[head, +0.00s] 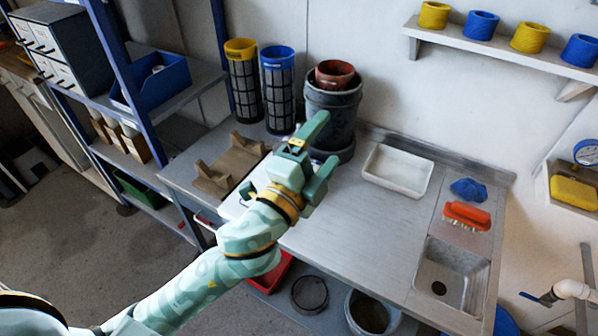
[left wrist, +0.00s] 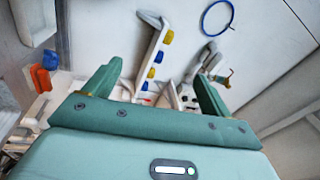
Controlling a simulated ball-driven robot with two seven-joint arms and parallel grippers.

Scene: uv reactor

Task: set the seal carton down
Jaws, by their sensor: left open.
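My left gripper (head: 328,140) is raised over the steel counter (head: 345,235), in front of the dark ribbed pot. Its two fingers are spread, with nothing between them. The left wrist view also shows the gripper (left wrist: 158,74) open and empty, facing the wall. Several small brown cartons with pale tops (head: 135,145) stand in a row on the middle level of the blue-framed rack at left. I cannot tell whether the seal carton is one of them. My right gripper is in neither view.
Behind the gripper stand a yellow-topped cylinder (head: 245,82), a blue-topped cylinder (head: 279,90) and a dark pot (head: 333,108). A brown cradle (head: 228,165) lies at left. A white tray (head: 397,170), orange brush (head: 467,214) and sink (head: 452,275) are right. The counter's middle is clear.

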